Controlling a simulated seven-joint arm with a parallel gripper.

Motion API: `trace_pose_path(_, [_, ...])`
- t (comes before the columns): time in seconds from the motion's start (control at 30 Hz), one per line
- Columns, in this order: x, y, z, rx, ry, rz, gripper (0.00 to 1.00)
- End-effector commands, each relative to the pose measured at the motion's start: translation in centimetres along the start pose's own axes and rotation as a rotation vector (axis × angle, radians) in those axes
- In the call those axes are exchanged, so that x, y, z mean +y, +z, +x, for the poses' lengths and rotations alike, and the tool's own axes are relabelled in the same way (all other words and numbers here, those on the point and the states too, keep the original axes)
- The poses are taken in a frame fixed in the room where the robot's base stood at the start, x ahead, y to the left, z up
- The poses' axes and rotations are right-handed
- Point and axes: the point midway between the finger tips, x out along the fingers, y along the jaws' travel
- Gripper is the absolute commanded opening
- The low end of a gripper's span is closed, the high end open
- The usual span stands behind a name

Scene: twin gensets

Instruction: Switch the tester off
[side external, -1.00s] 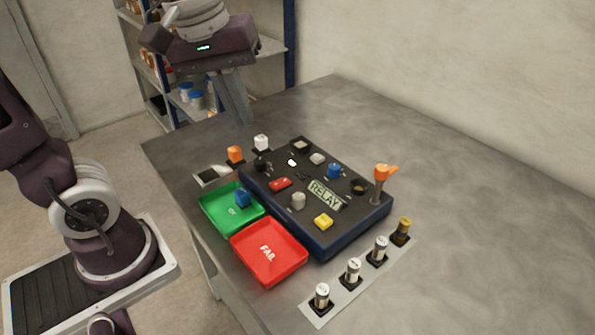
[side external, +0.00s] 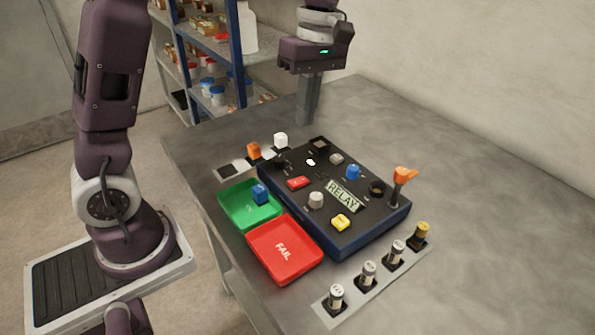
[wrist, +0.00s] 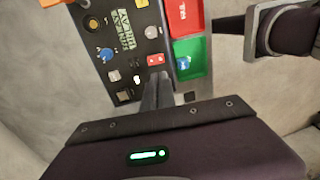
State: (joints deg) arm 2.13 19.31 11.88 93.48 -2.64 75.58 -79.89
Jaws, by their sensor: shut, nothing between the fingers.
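The tester is a dark blue box with a black sloping top (side external: 325,205), on the grey table. Its display (side external: 343,196) reads RELAY. A red switch (side external: 299,182) sits on its left part and also shows in the wrist view (wrist: 156,59). A small white spot (side external: 310,162), maybe a lit lamp, is near its back. An orange-topped lever (side external: 403,175) stands at its right end. My gripper (side external: 307,122) points down behind the tester, shut and empty, apart from it. In the wrist view its fingers (wrist: 157,80) hide part of the panel's edge.
A green tray (side external: 235,216) with a blue block (side external: 261,194) and a red FAIL tray (side external: 262,258) lie before the tester. Several cylinders stand on a strip (side external: 347,313) at the front right. Orange (side external: 254,151) and white (side external: 281,140) blocks stand behind left. The right table is clear.

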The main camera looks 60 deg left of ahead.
Motion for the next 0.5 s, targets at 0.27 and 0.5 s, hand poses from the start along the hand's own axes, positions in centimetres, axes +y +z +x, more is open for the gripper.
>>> trace_pose_path(0.27, [-0.2, 0.0, 5.0, -0.001, -0.006, -0.002, 0.00])
trace_pose_path(0.5, [-0.1, 0.0, 10.2, -0.001, -0.004, 0.000, 0.00])
